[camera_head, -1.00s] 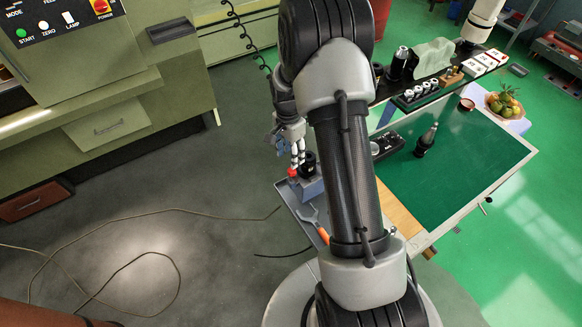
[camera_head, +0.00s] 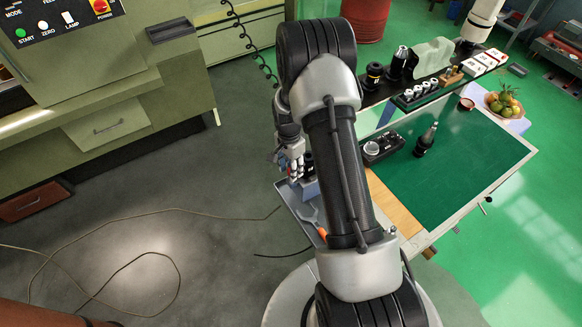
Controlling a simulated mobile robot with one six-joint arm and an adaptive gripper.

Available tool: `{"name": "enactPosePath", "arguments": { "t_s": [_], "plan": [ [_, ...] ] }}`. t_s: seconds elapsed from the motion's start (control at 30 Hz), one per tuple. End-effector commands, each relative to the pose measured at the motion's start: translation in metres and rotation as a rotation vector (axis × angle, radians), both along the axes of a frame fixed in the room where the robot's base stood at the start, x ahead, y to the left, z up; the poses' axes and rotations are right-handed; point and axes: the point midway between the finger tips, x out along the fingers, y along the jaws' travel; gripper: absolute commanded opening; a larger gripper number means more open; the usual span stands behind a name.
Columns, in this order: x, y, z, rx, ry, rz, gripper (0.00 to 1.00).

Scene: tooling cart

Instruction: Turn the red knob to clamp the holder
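The red knob (camera_head: 292,178) is a small red spot at the left side of the blue-grey clamping block (camera_head: 311,188), mostly covered by my gripper. A black tool holder (camera_head: 308,160) stands upright in the block, partly hidden behind my arm. My gripper (camera_head: 294,173) points down over the red knob, its pale fingertips at the knob's height. Whether the fingers touch or grip the knob is too small to tell.
The block sits on a grey tray (camera_head: 286,193) with an orange-handled tool (camera_head: 322,233).

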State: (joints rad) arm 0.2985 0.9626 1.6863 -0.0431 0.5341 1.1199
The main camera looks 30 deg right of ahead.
Motion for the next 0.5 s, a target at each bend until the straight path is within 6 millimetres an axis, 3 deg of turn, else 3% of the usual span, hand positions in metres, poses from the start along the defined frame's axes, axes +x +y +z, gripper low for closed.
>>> {"name": "enactPosePath", "arguments": {
  "t_s": [0.5],
  "plan": [
    [0.0,0.0001,0.0002,0.0,0.0,0.0,0.0]
  ]
}}
